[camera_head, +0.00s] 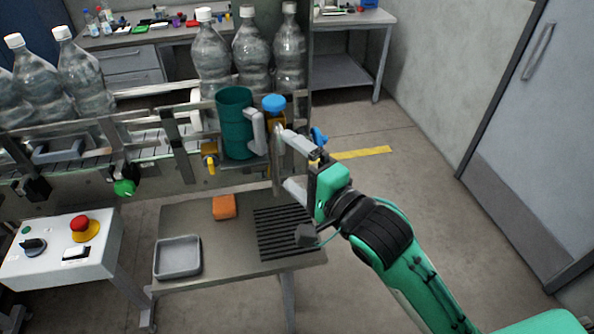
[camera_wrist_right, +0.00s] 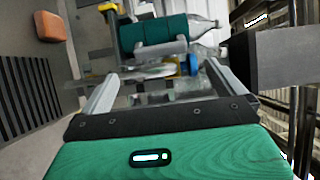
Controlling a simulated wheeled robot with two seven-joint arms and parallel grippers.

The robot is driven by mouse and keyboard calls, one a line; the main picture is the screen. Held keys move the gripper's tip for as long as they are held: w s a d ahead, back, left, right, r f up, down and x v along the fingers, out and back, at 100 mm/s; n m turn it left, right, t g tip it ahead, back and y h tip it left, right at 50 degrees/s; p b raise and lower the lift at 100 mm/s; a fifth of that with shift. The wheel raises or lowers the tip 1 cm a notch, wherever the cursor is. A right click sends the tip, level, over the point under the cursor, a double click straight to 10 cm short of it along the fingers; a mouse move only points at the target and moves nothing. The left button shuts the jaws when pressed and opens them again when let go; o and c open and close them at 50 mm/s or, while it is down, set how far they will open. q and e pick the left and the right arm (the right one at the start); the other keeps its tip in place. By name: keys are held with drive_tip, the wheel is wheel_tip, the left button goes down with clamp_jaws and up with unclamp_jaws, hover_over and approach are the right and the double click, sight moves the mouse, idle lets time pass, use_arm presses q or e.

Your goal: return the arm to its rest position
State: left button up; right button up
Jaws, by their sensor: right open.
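My right arm (camera_head: 385,236) is green and black and reaches in from the lower right. Its gripper (camera_head: 283,160) is held above the back right of the small table, just right of the labeller's dark green cylinder (camera_head: 234,123). The two pale fingers are spread apart. In the right wrist view the gripper (camera_wrist_right: 160,75) is open, with nothing seen held between its fingers. The green cylinder (camera_wrist_right: 152,36) lies beyond the fingertips there. My left gripper is not in view.
A small table (camera_head: 225,275) carries an orange block (camera_head: 224,207), a grey tray (camera_head: 178,258) and a black ribbed mat (camera_head: 284,234). A control box (camera_head: 60,246) with a red button stands left. Bottles (camera_head: 212,55) line the conveyor. Floor at right is clear.

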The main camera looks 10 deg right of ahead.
drive_tip(key=shift+s+d+r, duration=0.1)
drive_tip(key=shift+s, duration=0.15)
idle(0.3)
